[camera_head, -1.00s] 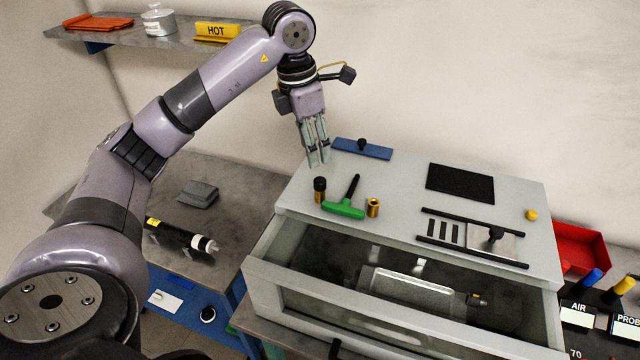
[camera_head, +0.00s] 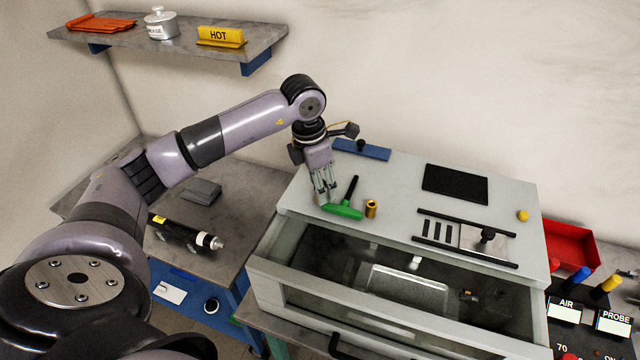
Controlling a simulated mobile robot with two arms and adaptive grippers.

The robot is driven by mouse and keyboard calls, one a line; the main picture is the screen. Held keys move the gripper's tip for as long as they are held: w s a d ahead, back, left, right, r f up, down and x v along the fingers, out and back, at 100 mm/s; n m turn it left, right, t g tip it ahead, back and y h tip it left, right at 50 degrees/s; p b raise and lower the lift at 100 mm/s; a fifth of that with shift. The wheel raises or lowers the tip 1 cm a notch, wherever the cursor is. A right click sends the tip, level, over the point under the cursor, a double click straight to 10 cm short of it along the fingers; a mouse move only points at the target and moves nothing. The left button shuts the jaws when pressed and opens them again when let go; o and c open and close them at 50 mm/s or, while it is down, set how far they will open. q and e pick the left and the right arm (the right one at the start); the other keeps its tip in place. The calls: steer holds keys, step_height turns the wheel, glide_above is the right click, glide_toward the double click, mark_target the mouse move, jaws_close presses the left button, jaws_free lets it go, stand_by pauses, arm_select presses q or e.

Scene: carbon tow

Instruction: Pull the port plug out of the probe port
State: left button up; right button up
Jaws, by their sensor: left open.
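The port plug, a small black-topped piece with a brass lower part at the cabinet top's left end, is now hidden behind my left gripper's fingers, and I cannot make out the port under it. My left gripper (camera_head: 323,197) is open, pointing down, with its fingertips low over the cabinet top (camera_head: 410,180) where the plug stood. I cannot tell whether the fingers touch the plug. My right gripper is not in view.
A blue plate (camera_head: 362,150) with a black knob lies behind. The cabinet's glass-fronted chamber (camera_head: 400,315) is in front.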

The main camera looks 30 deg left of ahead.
arm_select(q)
steer(key=c, duration=1)
steer(key=shift+r, duration=0.1)
